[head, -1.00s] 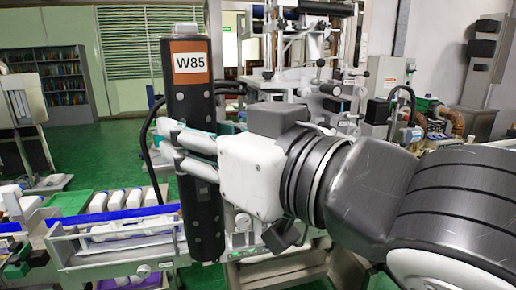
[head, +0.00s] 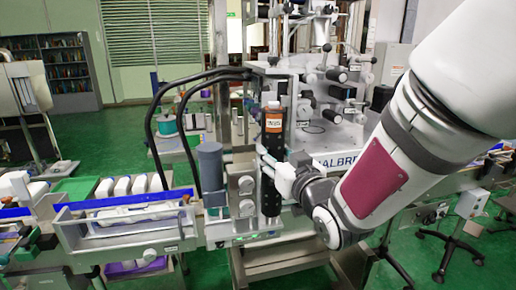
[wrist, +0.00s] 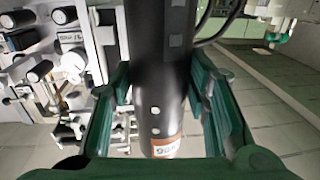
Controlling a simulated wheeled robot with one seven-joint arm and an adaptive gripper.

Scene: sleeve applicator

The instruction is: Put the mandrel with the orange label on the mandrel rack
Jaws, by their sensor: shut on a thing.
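The mandrel (head: 272,185) is a long dark cylinder with an orange label (head: 273,122) near its top. It stands about upright in front of the labelling machine. My gripper (head: 264,163) is shut on its middle from the right side. In the wrist view the dark mandrel (wrist: 160,45) runs between the green fingers of my gripper (wrist: 160,85), and part of the orange label (wrist: 164,147) shows near the bottom. Whether the mandrel's lower end touches anything is unclear. I cannot pick out the mandrel rack with certainty.
The labelling machine (head: 345,140) stands behind the mandrel, with rollers and a white plate. A grey cylinder (head: 210,166) and black hoses (head: 165,105) are left of it. A conveyor with white bottles (head: 105,188) is at the left. Green floor (head: 110,140) is open behind.

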